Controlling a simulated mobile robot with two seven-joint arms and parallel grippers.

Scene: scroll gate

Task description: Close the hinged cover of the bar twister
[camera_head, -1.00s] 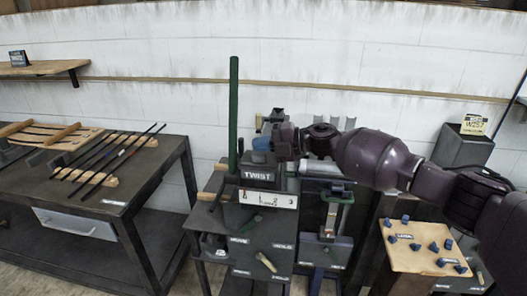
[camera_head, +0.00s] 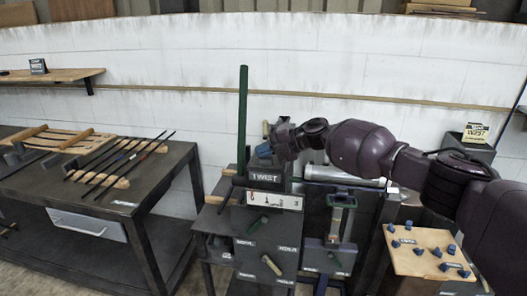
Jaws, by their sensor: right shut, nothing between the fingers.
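The bar twister is a dark box (camera_head: 264,177) with a TWIST label and a white numbered strip (camera_head: 275,201) on its front. It stands on a dark stand in the middle of the head view. A tall green bar (camera_head: 242,118) rises upright at its left side. My right gripper (camera_head: 273,148) is at the top of the box, shut with nothing held. A small blue piece shows by its fingertips. The gripper and wrist hide part of the box top, so I cannot tell the hinged cover's angle or whether the fingers touch it. My left gripper is not in view.
A dark workbench (camera_head: 155,190) with several thin rods stands at the left. A grey cylinder (camera_head: 345,176) and a green-handled device (camera_head: 340,215) are right of the twister. A wooden board (camera_head: 420,258) with blue pegs lies below my right arm. A white wall stands behind.

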